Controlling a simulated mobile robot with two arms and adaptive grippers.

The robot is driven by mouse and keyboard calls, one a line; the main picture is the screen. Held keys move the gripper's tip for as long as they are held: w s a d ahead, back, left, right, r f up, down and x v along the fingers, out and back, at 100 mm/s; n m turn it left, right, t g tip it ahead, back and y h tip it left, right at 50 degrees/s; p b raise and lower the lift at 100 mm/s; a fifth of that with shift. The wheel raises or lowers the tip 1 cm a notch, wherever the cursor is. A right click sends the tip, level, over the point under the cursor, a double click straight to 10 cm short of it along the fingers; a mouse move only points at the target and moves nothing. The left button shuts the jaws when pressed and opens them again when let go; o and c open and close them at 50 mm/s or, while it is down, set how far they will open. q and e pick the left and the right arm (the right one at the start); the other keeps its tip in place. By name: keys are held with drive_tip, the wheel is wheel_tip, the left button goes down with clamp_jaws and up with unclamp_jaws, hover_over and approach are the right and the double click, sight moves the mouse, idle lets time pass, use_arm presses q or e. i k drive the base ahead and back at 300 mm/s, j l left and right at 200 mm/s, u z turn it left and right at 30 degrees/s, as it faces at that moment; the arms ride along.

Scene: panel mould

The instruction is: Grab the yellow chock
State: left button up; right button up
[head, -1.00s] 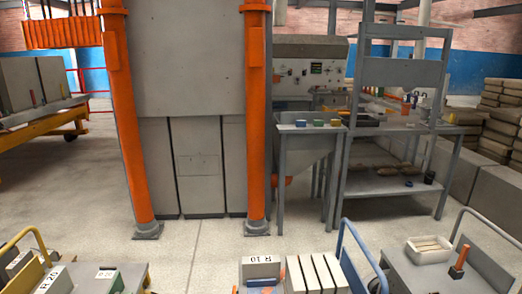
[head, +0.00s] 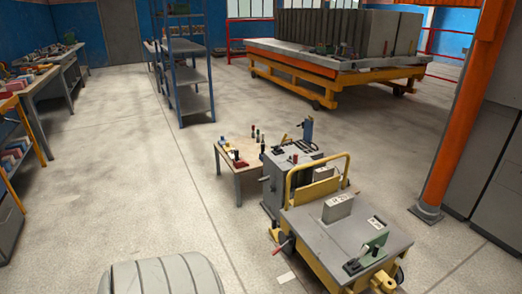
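I cannot make out a yellow chock for certain in the head view. A low yellow-framed trolley (head: 335,243) stands at the lower right, with a grey top, a grey block (head: 338,207) and a small green plate (head: 376,243) on it. A plain yellow piece (head: 314,190) shows behind its yellow handle; its shape is partly hidden and I cannot tell what it is. Neither of my grippers is in view.
A small table (head: 238,162) with bottles and tools stands beside a grey machine (head: 292,170). A large yellow-framed cart (head: 330,75) with grey panels is behind. A blue rack (head: 188,80) stands further back. A grey ribbed thing (head: 163,275) is in front. Floor at left-centre is clear.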

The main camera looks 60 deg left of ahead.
sight(273, 230)
drive_tip(key=u, duration=1.8)
drive_tip(key=i+j+z, duration=0.1)
drive_tip(key=z, duration=0.25)
drive_tip(key=i+j+z, duration=0.15)
drive_tip(key=z, duration=0.25)
drive_tip(key=i+j+z, duration=0.1)
drive_tip(key=z, duration=0.25)
drive_tip(key=j, duration=0.05)
